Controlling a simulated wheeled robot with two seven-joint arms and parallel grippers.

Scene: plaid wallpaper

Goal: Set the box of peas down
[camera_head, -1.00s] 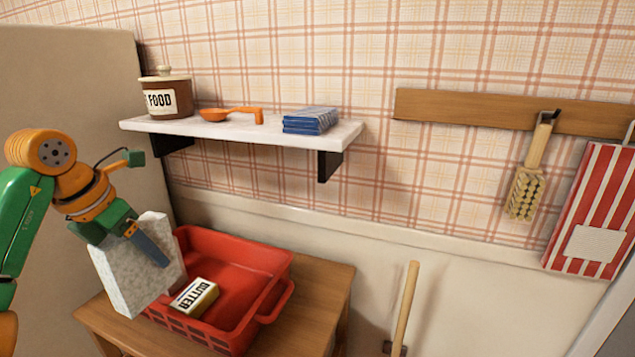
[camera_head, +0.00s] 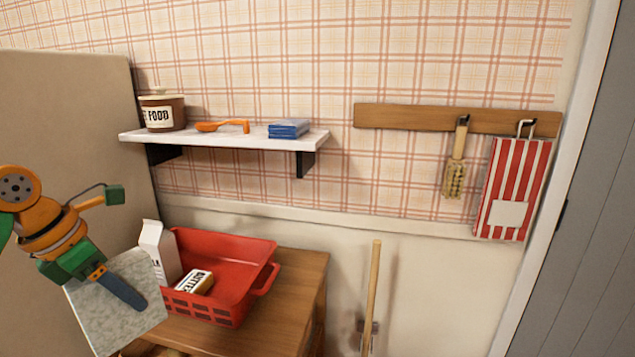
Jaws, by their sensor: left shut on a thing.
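A pale grey, frosty-looking box (camera_head: 92,312), which I take for the box of peas, is held at the lower left. No label shows on the side facing me. My left gripper (camera_head: 122,290) is shut on it, with one blue finger lying across its near face. The other finger is hidden behind the box. The box is tilted and appears in front of the left edge of a wooden table (camera_head: 290,280). I cannot tell whether its hidden bottom touches anything. My right gripper is not in view.
A red crate (camera_head: 225,248) on the table holds butter (camera_head: 195,281); a white carton (camera_head: 158,250) stands at its left side. The table's right part is bare. A wall shelf (camera_head: 225,140) holds a brown jar (camera_head: 162,115), orange scoop (camera_head: 222,126) and blue packs (camera_head: 289,128).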

